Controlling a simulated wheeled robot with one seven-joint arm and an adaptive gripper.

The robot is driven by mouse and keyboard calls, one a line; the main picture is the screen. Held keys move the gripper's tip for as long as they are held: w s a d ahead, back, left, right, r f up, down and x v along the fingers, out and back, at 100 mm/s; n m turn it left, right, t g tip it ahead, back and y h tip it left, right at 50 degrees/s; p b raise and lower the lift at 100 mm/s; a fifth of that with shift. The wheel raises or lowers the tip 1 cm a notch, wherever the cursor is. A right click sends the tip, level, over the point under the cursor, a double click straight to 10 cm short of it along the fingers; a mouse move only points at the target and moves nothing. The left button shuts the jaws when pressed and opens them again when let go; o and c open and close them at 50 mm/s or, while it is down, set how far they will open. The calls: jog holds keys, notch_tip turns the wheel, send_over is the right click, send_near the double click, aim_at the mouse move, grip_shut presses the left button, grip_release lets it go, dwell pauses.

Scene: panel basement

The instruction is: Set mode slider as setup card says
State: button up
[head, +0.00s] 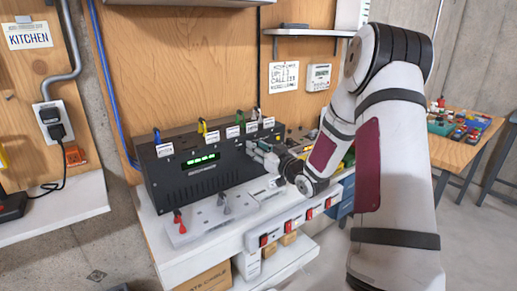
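A long black box (205,178) with a lit green display stands on a white bench. White labels run along its top front edge. I cannot make out which part of it is the mode slider. A white handwritten card (284,78) hangs on the wooden wall behind; its text is too small to read fully, and I cannot tell if it is the setup card. My gripper (257,153) is at the right part of the box's front face, seen from behind and small. Whether it touches the box, or is open or shut, is unclear. My arm hides what lies to the right.
A grey plate (205,221) with a red and a grey lever lies in front of the box. Several red switches (309,213) line the bench's front edge. A shelf (305,32) is above. A wooden table (455,150) with coloured parts stands at right. Concrete floor is open at lower right.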

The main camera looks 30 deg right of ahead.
aim_at(267, 140)
grip_shut()
jog(key=shift+d+p, duration=0.3)
jog(key=shift+d, duration=2.7)
grip_release()
jog(key=s, duration=1.2)
jog(key=shift+d, duration=0.2)
jog(key=shift+w, duration=0.1)
